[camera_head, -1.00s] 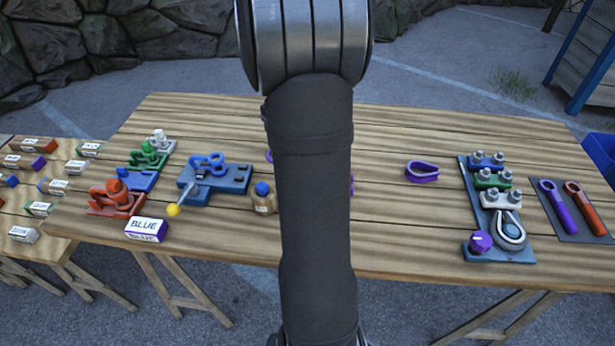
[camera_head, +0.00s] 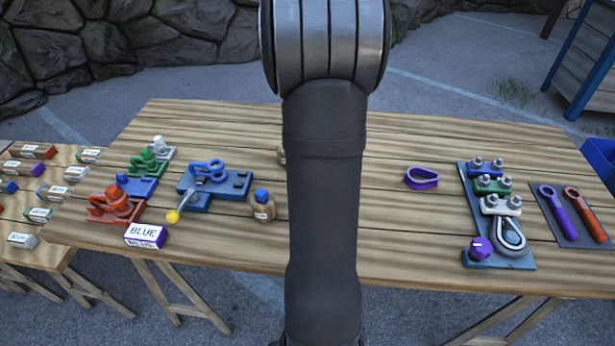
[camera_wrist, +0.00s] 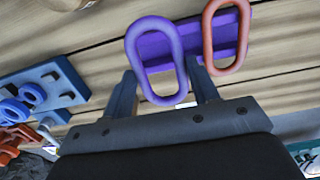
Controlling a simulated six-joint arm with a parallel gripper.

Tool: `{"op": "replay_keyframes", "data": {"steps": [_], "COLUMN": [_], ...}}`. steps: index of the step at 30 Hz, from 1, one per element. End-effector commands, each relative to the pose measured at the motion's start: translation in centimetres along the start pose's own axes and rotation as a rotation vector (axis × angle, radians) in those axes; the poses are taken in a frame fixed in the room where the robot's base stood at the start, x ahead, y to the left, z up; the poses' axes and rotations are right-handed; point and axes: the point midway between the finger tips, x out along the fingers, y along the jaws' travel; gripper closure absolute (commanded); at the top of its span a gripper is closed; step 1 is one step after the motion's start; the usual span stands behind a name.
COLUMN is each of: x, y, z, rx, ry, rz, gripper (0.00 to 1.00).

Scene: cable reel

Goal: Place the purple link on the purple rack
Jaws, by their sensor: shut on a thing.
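In the wrist view my gripper (camera_wrist: 160,68) is shut on the purple link (camera_wrist: 134,45), an oval ring standing between the fingertips. Behind the link is the purple rack (camera_wrist: 195,38), a flat purple bar on the table. The link overlaps the rack's left part in this view; I cannot tell whether they touch. A red-orange oval link (camera_wrist: 208,38) is at the rack's right end. In the head view my arm hides the gripper, the held link and the purple rack.
Table around the purple loop is clear.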

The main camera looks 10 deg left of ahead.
Motion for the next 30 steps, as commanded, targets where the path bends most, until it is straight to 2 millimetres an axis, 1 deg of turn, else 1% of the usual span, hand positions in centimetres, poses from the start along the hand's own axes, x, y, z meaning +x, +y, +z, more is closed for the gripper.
{"op": "replay_keyframes", "data": {"steps": [6,9,16,20,21,23,24,30], "x": [2.9,3.9,3.9,4.2,4.2,4.2,4.2,4.2], "y": [0.0,0.0,0.0,0.0,0.0,0.0,0.0,0.0], "z": [-0.2,-0.2,-0.2,-0.2,-0.2,-0.2,-0.2,-0.2], "rx": [0.001,0.001,0.001,0.001,0.001,0.001,0.001,0.001], "ry": [0.003,0.0,-0.001,0.0,0.0,0.0,0.0,0.0], "rz": [-0.001,-0.001,-0.001,-0.001,-0.001,-0.001,-0.001,-0.001], "gripper": [0.82,0.82,0.82,0.82,0.4,0.28,0.24,0.24]}}
